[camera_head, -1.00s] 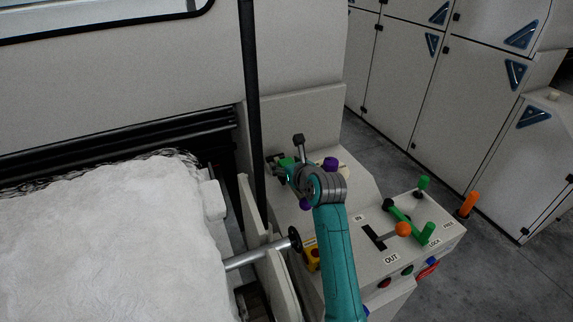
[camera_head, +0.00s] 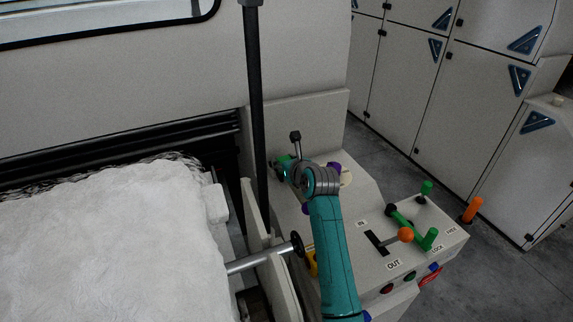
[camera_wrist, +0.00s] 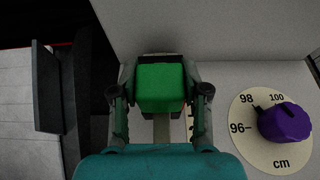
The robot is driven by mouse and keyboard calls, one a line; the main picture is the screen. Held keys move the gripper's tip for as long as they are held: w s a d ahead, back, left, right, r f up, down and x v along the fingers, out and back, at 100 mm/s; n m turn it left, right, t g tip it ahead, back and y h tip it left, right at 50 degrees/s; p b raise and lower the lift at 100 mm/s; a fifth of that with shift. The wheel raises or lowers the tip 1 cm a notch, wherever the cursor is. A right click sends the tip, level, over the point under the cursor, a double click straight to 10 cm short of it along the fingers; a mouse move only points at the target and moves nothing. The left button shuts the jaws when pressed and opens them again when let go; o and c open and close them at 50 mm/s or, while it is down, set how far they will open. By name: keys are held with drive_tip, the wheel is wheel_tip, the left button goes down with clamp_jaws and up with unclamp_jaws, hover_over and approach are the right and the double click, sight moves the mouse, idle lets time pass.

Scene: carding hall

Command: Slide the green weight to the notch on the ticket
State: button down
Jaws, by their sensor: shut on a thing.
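The green weight (camera_wrist: 160,86) sits between the two fingers of my gripper (camera_wrist: 160,98) in the wrist view. The fingers are shut on its left and right sides. A pale strip shows below the weight between the fingers, partly hidden by my gripper. In the head view, the weight is mostly hidden behind my wrist, with a little green showing (camera_head: 284,159). My gripper (camera_head: 281,169) is at the back left of the console there. I cannot make out the ticket or its notch in either view.
A purple knob (camera_wrist: 284,122) on a round cm dial (camera_wrist: 252,150) is right of my gripper. The console (camera_head: 349,205) carries an orange-knobbed lever (camera_head: 405,234) and green handles (camera_head: 430,238). A black post (camera_head: 257,110) and white fibre (camera_head: 110,245) are to the left.

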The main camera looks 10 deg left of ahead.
drive_tip(key=shift+r, duration=0.1)
drive_tip(key=c, duration=0.6)
unclamp_jaws()
drive_tip(key=shift+w+a, duration=0.1)
drive_tip(key=shift+o, duration=0.2)
wheel_tip(320, 180, up, 4)
hover_over(300, 193)
drive_tip(key=shift+r, duration=0.2)
